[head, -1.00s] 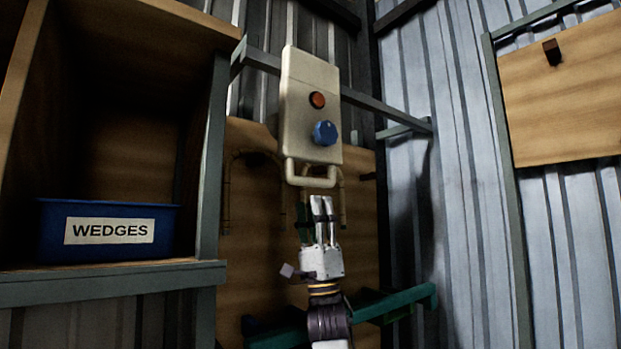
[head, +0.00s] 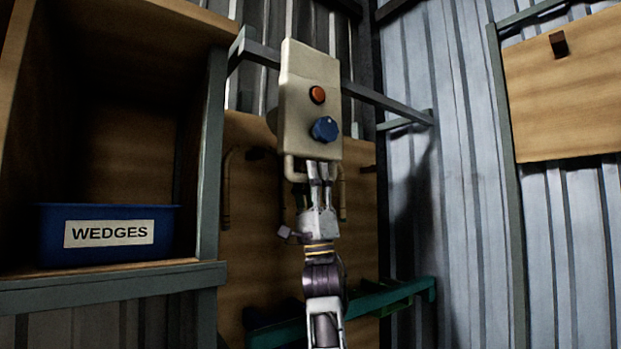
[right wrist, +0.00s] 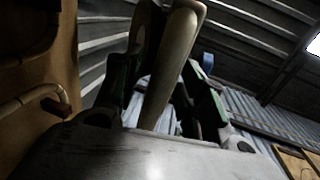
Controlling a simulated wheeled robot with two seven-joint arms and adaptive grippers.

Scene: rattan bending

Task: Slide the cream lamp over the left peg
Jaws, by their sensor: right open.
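The cream lamp appears to be the upright cream box (head: 310,72) with an orange-red button, a blue knob and a cream handle (head: 293,170) below. It sits at the grey rail. My right gripper (head: 320,172) is open at the handle, hiding its middle. In the right wrist view, a cream bar (right wrist: 170,65), seemingly the handle, runs between the open fingers (right wrist: 165,85); contact is unclear. My left gripper is not in view.
A grey rail (head: 385,100) crosses behind the box. Bent canes (head: 226,190) hang on the wooden back board. A blue WEDGES bin (head: 180,235) stands in the shelf at left. A green bar (head: 415,287) is below. Another board (head: 565,110) hangs at right.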

